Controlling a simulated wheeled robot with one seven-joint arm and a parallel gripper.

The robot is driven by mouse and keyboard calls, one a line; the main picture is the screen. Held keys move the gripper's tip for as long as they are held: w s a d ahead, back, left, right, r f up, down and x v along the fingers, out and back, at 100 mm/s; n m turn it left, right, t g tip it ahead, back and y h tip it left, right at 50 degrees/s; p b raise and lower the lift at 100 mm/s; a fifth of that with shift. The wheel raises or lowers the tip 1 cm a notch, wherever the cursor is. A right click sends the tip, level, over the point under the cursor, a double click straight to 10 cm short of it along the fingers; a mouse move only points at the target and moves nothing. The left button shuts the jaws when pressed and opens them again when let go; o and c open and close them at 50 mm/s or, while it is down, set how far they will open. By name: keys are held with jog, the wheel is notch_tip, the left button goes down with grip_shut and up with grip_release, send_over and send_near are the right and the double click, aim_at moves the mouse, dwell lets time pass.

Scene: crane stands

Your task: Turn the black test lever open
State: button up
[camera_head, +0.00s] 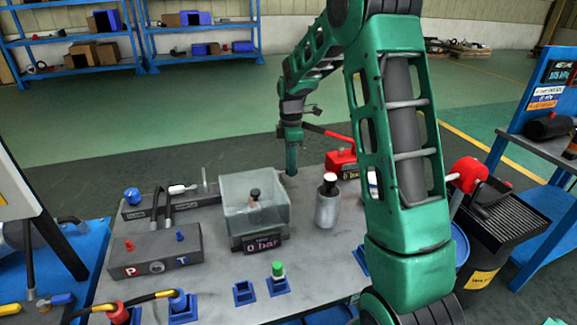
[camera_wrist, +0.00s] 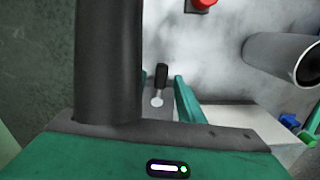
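My gripper (camera_head: 291,165) points down at the table's back edge, right of the clear box, in the head view. In the wrist view a small black lever (camera_wrist: 162,75) with a pale round end lies between the fingers. A gap shows between it and the green right finger (camera_wrist: 186,98). The left finger is mostly hidden by a thick dark cylinder. The gripper looks open and does not visibly touch the lever. In the head view a black knob (camera_head: 255,194) stands inside the clear box (camera_head: 232,214); I cannot tell whether it is the same part.
A silver bottle (camera_head: 327,207) stands right of the clear box, which has a "0 bar" display (camera_head: 263,244). A red pump (camera_head: 340,163) with a long handle is beside my gripper. Grey blocks (camera_head: 155,252) with hoses fill the left side. A green cap (camera_head: 278,270) stands in front.

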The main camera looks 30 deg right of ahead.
notch_tip(320, 180, up, 10)
jog(key=shift+r, duration=0.15)
dwell(0.3)
jog(key=shift+w, duration=0.1)
